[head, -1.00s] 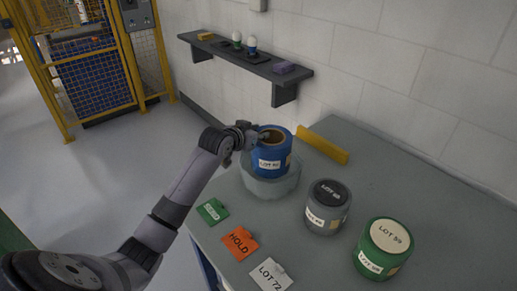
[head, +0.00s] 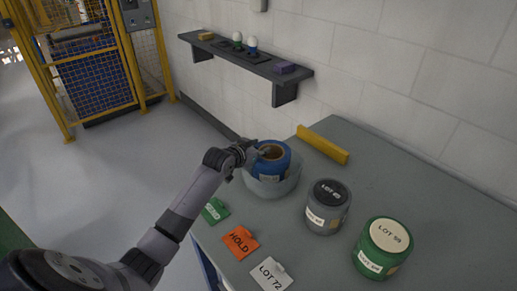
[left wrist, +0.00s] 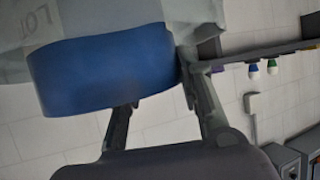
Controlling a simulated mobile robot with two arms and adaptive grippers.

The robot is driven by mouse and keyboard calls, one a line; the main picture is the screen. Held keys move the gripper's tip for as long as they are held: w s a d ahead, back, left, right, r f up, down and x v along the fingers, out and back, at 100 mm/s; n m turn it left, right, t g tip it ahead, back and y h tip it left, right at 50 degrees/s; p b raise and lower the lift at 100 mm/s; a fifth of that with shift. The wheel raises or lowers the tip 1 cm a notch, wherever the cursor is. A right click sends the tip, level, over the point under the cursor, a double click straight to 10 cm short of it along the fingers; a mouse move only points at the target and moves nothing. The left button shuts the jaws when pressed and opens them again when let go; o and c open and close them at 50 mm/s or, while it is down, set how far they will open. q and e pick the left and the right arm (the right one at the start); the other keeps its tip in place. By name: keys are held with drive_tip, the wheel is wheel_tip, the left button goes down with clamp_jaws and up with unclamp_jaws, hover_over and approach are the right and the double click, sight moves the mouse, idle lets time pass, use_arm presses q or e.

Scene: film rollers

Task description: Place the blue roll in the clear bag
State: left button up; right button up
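The blue roll (head: 284,166) stands roughly upright, slightly tilted, with its lower part inside the clear bag (head: 270,189) on the grey bench. The bag's wall hides its lower part. My left gripper (head: 257,152) is at the roll's upper rim, on its left side, and appears shut on its wall. In the left wrist view, which is upside down, the blue roll (left wrist: 105,70) lies at the fingertips. One finger passes behind the rim and the other is along its outer side; the tips are partly hidden. My right gripper is not in view.
A grey roll (head: 326,213) and a green roll (head: 381,252) stand right of the bag. Green (head: 214,211), orange (head: 240,243) and white (head: 270,275) tags lie along the front edge. A yellow bar (head: 323,145) is behind; a wall shelf (head: 262,66) is above.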

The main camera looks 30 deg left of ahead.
use_arm(q)
drive_tip(key=shift+o, duration=1.2)
drive_tip(key=v, duration=1.2)
